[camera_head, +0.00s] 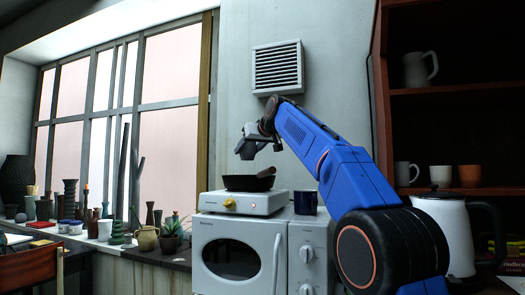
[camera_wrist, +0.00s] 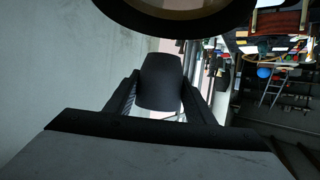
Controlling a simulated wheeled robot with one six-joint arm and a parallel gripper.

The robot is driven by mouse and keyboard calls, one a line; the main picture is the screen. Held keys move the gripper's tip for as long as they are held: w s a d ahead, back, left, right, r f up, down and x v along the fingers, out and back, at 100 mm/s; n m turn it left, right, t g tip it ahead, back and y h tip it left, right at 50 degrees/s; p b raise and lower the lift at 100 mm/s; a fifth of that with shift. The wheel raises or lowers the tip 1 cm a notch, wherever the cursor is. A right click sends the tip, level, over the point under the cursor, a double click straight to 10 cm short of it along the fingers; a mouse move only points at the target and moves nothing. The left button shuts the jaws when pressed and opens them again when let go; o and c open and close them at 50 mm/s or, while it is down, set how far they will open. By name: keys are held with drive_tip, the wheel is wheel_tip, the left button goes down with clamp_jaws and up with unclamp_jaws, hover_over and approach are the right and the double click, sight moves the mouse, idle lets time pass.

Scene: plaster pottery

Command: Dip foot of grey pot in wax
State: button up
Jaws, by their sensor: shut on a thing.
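My gripper (camera_head: 248,147) is in the air above the dark pan (camera_head: 245,184) on the white hot plate (camera_head: 228,203). In the wrist view its two fingers (camera_wrist: 160,92) are shut on the sides of the grey pot (camera_wrist: 160,75), a dark, smooth, rounded shape. The pan also shows in the wrist view (camera_wrist: 150,20) as a black rim at the top, with a tan surface inside. The pot appears apart from the pan. In the head view the pot is small and hard to separate from the gripper, and its foot cannot be made out.
The hot plate stands on a white microwave (camera_head: 240,258), with a dark blue mug (camera_head: 305,202) to its right. A white kettle (camera_head: 445,230) is farther right. Several vases and a potted plant (camera_head: 170,235) crowd the sill at left. A wall vent (camera_head: 278,67) is above.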

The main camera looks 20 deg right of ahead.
drive_tip(key=shift+s+d, duration=0.1)
drive_tip(key=shift+d, duration=0.1)
drive_tip(key=shift+d+f, duration=0.1)
drive_tip(key=shift+f, duration=4.3)
drive_tip(key=shift+f, duration=0.6)
drive_tip(key=shift+r, duration=0.2)
drive_tip(key=shift+r, duration=0.7)
drive_tip(key=shift+r, duration=0.3)
idle(0.8)
